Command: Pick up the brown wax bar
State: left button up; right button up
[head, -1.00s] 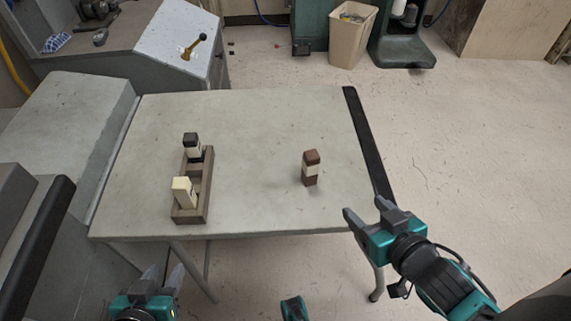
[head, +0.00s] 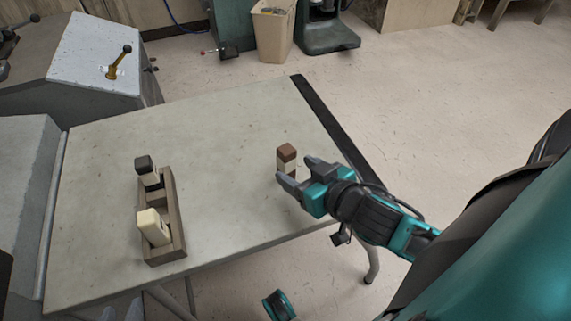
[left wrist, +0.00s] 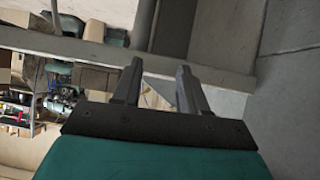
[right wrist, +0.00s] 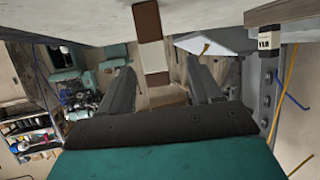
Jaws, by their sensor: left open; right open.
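The brown wax bar (head: 287,152) stands upright on the table, with a pale band around its middle. In the head view its lower part is partly hidden by my right gripper (head: 300,173). In the right wrist view the bar (right wrist: 147,22) shows just beyond and between the open fingers. My right gripper is open and empty, close to the bar on its right and near side.
A wooden rack (head: 177,222) on the table's left holds a black-topped bar (head: 146,170) and a cream bar (head: 153,228). The table (head: 225,130) is clear between rack and brown bar. A black strip (head: 322,112) runs along its right edge.

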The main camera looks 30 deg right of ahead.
aim_at(282, 158)
jog(key=shift+x, duration=1.4)
jog(key=shift+d+b+x, duration=0.2)
jog(key=shift+b+x, duration=0.4)
jog(key=shift+x, duration=0.65)
jog(key=shift+d+b+x, duration=0.15)
jog(key=shift+b+x, duration=0.4)
jog(key=shift+x, duration=0.65)
jog(key=shift+c, duration=0.2)
jog(key=c, duration=1)
